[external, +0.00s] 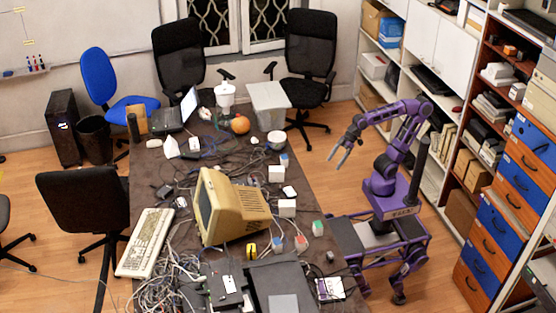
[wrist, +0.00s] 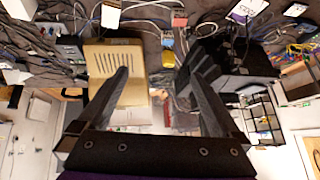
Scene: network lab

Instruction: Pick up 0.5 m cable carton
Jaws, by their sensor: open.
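My gripper (external: 337,159) is open and empty, raised beside the table's right edge. In the wrist view its two fingers (wrist: 158,75) are spread, with nothing between them.
The table (external: 306,190) is cluttered with a beige monitor (external: 232,208), a keyboard (external: 146,242), loose cables and dark devices (external: 280,285). A light-topped bin (external: 268,97) and black chairs (external: 309,60) stand behind. Shelves (external: 440,40) and drawers (external: 500,215) line the right.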

